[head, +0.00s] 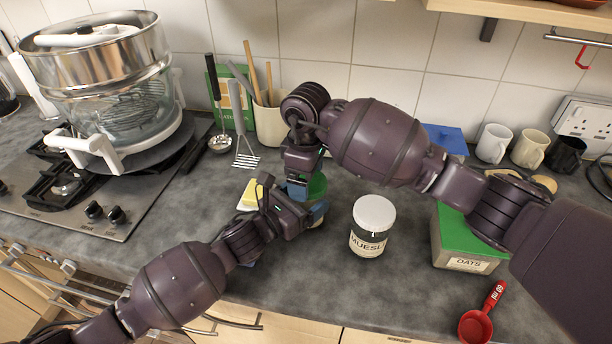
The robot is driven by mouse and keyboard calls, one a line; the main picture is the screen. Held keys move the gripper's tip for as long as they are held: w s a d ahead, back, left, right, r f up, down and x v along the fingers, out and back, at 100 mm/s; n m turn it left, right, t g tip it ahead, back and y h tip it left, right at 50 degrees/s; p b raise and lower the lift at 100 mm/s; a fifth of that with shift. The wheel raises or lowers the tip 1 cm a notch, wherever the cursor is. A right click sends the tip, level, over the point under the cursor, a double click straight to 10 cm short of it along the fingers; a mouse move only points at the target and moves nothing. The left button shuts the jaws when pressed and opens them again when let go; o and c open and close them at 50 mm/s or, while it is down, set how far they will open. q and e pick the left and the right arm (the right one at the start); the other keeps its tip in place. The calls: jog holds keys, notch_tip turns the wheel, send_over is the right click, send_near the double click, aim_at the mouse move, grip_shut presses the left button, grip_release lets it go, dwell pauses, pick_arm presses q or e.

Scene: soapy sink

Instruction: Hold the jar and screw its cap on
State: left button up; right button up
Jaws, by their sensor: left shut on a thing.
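A round green cap (317,187) shows beside my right gripper, partly hidden by it. The jar under it is almost wholly hidden by my two grippers. My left gripper (307,212) comes in from the left, low over the counter, and is shut on the jar. My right gripper (298,188) reaches across from the right and points down at the green cap. I cannot tell whether its fingers are closed on the cap, nor how the cap sits on the jar.
A muesli jar (368,240) with a white lid stands close on the right. An oats box (463,243), a red scoop (478,323) and mugs (493,143) are farther right. A yellow block (249,195) lies left. A utensil pot (268,125) stands behind; a hob (65,205) is far left.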

jog(key=o, duration=0.7)
jog(key=shift+o, duration=0.2)
jog(key=shift+r, duration=0.15)
jog(key=shift+r, duration=2.15)
